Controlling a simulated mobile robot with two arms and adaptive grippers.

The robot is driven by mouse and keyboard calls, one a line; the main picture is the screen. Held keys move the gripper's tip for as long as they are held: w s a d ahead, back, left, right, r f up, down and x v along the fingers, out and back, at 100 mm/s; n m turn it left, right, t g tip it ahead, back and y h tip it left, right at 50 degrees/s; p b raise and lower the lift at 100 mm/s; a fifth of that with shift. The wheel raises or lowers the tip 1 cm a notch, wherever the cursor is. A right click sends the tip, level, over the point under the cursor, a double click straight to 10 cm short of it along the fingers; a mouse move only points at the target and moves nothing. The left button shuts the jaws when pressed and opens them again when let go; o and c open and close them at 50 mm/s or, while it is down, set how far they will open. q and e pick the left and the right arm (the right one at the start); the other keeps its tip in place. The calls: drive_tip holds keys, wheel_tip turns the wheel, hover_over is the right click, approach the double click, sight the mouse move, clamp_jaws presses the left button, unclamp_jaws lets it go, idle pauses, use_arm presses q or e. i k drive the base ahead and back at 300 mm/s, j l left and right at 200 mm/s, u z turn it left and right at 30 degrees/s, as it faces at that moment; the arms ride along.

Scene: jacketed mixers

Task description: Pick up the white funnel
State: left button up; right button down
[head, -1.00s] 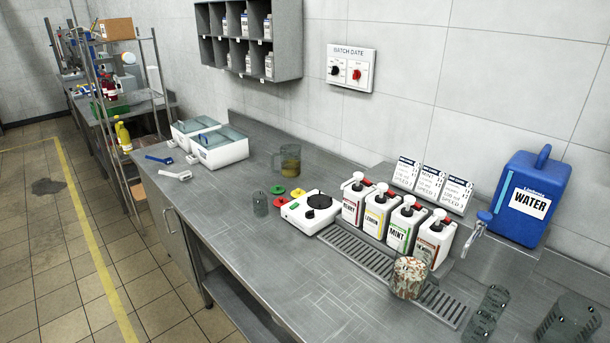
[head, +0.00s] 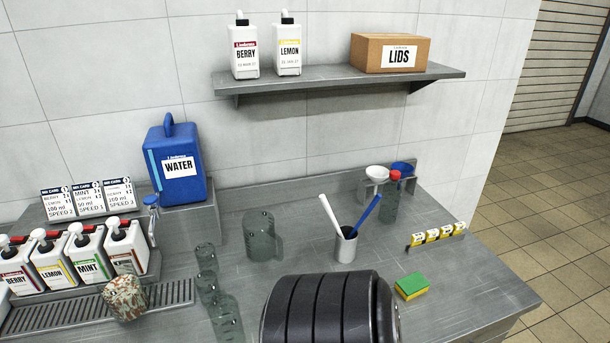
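The white funnel (head: 377,171) is in the head view, right of centre, near the back right of the steel counter. It sits wide mouth up in a small metal holder against the low back ledge. A blue funnel (head: 403,167) stands just right of it. A clear bottle with a red cap (head: 392,197) stands close in front, between the two funnels, and hides part of the holder. Neither of my grippers is in view.
A metal cup (head: 346,248) with a white and a blue spatula stands in front of the funnel. A sponge (head: 411,287), yellow labelled blocks (head: 437,235) and clear beakers (head: 259,237) are around it. A shelf (head: 340,84) overhangs the back. Bare counter lies between cup and blocks.

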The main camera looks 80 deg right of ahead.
sight(376, 174)
drive_tip(key=z, duration=3.05)
drive_tip(key=u, duration=1.25)
drive_tip(key=k+l, duration=0.15)
drive_tip(key=k+l+u, duration=0.1)
drive_tip(key=l, duration=0.25)
drive_tip(key=k, duration=0.05)
